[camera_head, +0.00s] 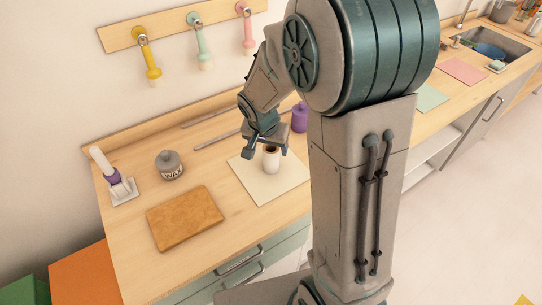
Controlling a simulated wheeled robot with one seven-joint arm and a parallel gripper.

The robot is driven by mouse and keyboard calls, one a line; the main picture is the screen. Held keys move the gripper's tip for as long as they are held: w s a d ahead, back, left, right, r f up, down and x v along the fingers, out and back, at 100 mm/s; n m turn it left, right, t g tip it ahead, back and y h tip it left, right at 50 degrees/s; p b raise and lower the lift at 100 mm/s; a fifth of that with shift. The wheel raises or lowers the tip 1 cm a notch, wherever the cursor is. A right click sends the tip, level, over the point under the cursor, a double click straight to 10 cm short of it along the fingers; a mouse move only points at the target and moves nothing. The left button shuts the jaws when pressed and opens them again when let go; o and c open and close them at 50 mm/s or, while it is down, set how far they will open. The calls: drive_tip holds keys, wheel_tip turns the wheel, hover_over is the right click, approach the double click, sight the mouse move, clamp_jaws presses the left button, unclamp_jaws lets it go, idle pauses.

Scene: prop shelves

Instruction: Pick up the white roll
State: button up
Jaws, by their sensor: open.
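The white roll (271,161) stands upright on a cream mat (263,188) on the wooden counter. Its brown core opening shows at the top. My gripper (266,148) is open and hangs at the roll's top, with one finger to its left and the other near its right side. I cannot tell from this view whether a finger touches the roll or how far the roll sits between the fingers.
A purple bottle (299,118) stands behind the roll. A grey wax jar (169,165), a brown board (185,218) and a white-and-purple item on a small tray (123,190) are to the left. Coloured tools hang from a wall rack (121,38).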

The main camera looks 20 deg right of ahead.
drive_tip(key=shift+w+p+x, duration=0.2)
drive_tip(key=shift+p+x, duration=0.55)
drive_tip(key=shift+x, duration=3.1)
drive_tip(key=shift+d+r, duration=0.1)
drive_tip(key=shift+d, duration=0.05)
drive_tip(key=c, duration=1.1)
